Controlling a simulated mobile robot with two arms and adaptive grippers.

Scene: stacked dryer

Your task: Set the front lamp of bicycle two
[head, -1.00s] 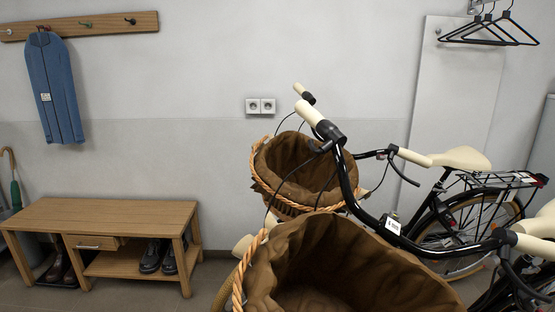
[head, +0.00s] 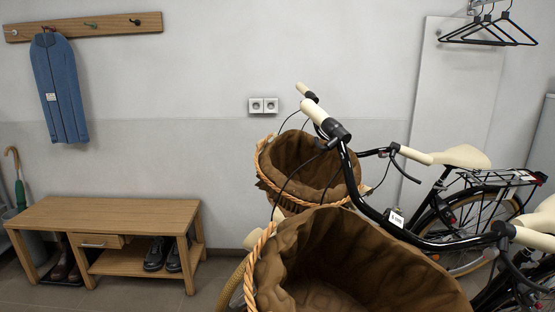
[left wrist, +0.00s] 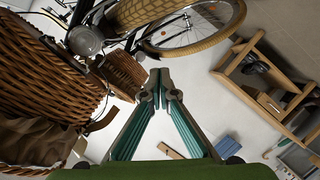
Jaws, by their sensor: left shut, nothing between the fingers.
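Two black bicycles with cream grips stand at the right in the head view. The nearer one has a brown-lined wicker basket (head: 345,265) and a small white tag (head: 395,219) on its handlebar; its print is too small to read. The farther one's basket (head: 305,165) is behind. Which bicycle is number two is unclear. My right gripper is out of view.
A wooden bench (head: 110,208) with shoes stands at the left, also in the left wrist view (left wrist: 262,80). A blue garment (head: 60,90) hangs from a wall rack (head: 82,26). Hangers (head: 487,30) are at the upper right. Floor between bench and bicycles is clear.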

